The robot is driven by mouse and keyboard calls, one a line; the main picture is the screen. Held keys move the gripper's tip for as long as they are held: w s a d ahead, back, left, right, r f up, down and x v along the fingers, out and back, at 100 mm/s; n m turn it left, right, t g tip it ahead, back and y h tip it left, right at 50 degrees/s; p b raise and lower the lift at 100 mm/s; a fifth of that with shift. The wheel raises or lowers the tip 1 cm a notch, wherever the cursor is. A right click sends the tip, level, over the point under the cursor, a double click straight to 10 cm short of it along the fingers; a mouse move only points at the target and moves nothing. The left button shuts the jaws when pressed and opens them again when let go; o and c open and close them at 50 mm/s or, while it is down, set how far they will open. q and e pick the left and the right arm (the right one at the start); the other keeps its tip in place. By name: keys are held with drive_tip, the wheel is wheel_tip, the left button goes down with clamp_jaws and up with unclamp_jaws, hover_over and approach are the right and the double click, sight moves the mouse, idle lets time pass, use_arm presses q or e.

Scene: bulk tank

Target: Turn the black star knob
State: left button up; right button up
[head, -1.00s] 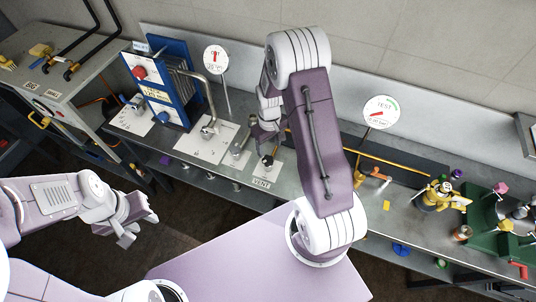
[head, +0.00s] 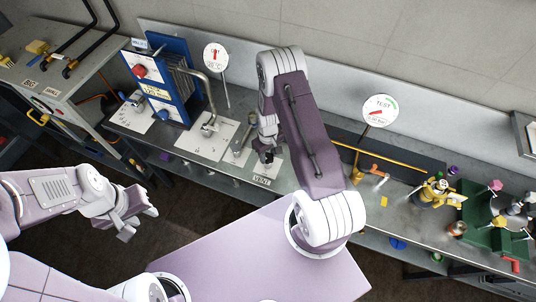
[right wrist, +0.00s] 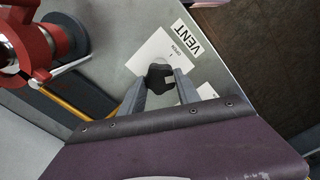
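The black star knob (right wrist: 160,77) sits on a white plate by the VENT label, and it shows dark between the fingertips of my right gripper (right wrist: 161,80) in the right wrist view. The fingers stand apart, one on each side of the knob; any gap is too small to judge contact. In the head view my right gripper (head: 267,146) is low over the VENT plate and partly hides the knob (head: 268,157). My left gripper (head: 136,216) is open and empty, in front of the bench and away from it.
A blue panel unit (head: 160,85) stands to the left on the bench, beside a bent metal pipe. A round TEST gauge (head: 380,110) and a yellow pipe (head: 390,160) are to the right. A red fitting (right wrist: 32,42) stands at upper left in the right wrist view.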

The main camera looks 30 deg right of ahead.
clamp_jaws()
